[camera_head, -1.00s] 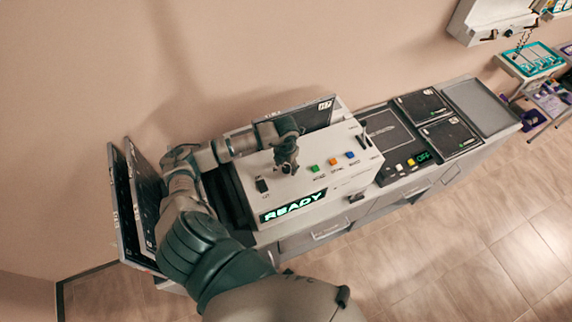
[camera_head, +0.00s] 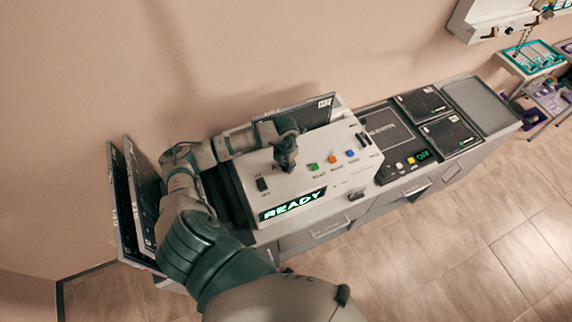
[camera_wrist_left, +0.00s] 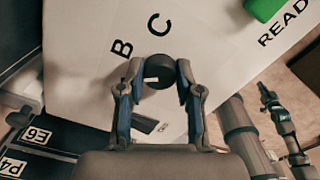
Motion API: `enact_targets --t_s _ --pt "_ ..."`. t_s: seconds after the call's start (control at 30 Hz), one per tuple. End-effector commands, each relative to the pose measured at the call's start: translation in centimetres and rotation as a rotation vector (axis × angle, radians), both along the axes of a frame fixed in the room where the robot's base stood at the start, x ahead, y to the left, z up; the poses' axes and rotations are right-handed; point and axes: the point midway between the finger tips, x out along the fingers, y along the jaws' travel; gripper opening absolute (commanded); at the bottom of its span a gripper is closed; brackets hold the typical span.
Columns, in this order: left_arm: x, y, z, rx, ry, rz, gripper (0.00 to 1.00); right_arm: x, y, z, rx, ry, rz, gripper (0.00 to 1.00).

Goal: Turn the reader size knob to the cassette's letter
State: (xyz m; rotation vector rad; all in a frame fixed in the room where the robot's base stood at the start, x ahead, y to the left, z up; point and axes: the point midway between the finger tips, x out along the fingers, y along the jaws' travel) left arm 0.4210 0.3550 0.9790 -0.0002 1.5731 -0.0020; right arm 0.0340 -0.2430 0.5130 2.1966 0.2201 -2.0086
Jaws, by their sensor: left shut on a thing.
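The white reader (camera_head: 300,185) stands on the counter with READY lit on its front. Its dark round size knob (camera_wrist_left: 158,72) is on the top, with a white mark on its left side in the left wrist view. Letters B (camera_wrist_left: 122,48) and C (camera_wrist_left: 159,25) are printed around it. My left gripper (camera_wrist_left: 158,80) points down and is shut on the knob, one finger on each side. In the head view my left gripper (camera_head: 285,165) hides the knob. A dark cassette (camera_head: 308,114) stands behind the reader; its small label is unreadable.
Green, orange and blue buttons (camera_head: 332,159) sit right of the knob. Dark panels (camera_head: 146,195) stand at the left; labels E6 and P4 (camera_wrist_left: 36,135) show there. Flat panels (camera_head: 447,134) lie at right. A dark jointed part (camera_wrist_left: 280,115), perhaps my right gripper, hangs beyond the reader.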

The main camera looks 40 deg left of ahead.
Motion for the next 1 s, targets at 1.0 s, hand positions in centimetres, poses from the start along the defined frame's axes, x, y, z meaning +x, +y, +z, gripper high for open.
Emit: enact_targets --t_s 1.0 --pt "0.1 0.2 0.1 0.004 -0.005 -0.613 0.00 -0.2 0.0 -6.5 0.000 0.003 0.000 0.00"
